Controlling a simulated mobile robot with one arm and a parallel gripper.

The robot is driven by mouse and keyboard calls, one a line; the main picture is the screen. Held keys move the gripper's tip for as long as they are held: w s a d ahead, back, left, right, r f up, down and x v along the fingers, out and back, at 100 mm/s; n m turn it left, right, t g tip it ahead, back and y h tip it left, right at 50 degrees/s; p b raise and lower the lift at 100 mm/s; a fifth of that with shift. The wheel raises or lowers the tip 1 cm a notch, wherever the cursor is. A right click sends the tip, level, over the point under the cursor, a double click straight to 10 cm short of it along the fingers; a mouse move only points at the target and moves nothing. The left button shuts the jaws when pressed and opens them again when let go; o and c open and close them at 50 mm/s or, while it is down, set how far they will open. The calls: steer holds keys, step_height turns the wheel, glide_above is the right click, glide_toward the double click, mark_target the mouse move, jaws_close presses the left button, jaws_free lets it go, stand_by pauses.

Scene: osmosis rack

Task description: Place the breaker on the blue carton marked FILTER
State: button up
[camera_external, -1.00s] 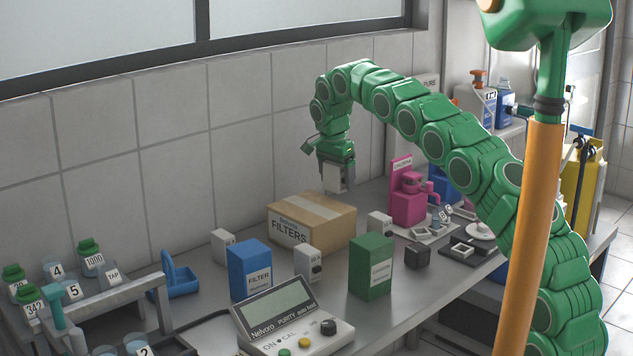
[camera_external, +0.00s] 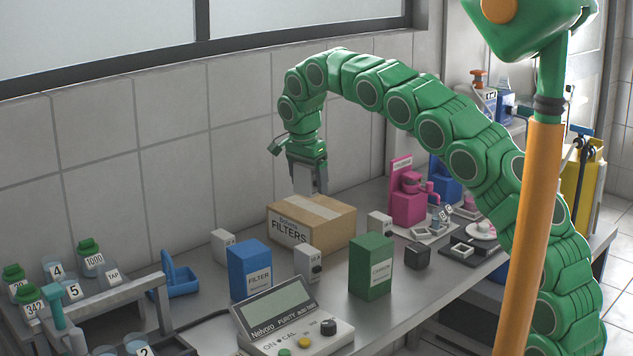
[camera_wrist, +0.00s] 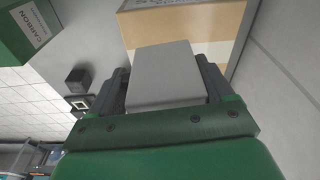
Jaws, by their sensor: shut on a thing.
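My gripper (camera_external: 307,182) hangs pointing down above the back of the cardboard FILTERS box and is shut on the breaker. The breaker is a pale grey block (camera_wrist: 165,75); in the wrist view it sits between the two dark fingers, and in the external view it is mostly hidden by them. The blue carton marked FILTER (camera_external: 250,270) stands upright on the bench, lower and to the left of my gripper, with its top bare. The blue carton does not show in the wrist view.
The cardboard FILTERS box (camera_external: 311,220) lies below my gripper. Small pale boxes (camera_external: 223,245) (camera_external: 308,262) flank the blue carton. A green carton (camera_external: 371,266) stands to the right, a meter (camera_external: 290,318) in front, and a blue holder (camera_external: 178,280) to the left.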

steer(key=s+r, duration=0.4)
steer(key=s, duration=0.7)
steer(key=s+r+m, duration=0.1)
steer(key=s+r, duration=0.2)
steer(key=s, duration=0.7)
steer(key=s+r, duration=0.4)
steer(key=s, duration=0.7)
glide_above(252, 247)
steer(key=f, duration=0.9)
steer(key=shift+s+f, duration=0.15)
steer(key=shift+s, duration=0.2)
steer(key=shift+w+a+f, duration=0.15)
steer(key=shift+a+f, duration=0.15)
steer(key=shift+f, duration=1.6)
steer(key=shift+f, duration=0.1)
steer(key=o, duration=1)
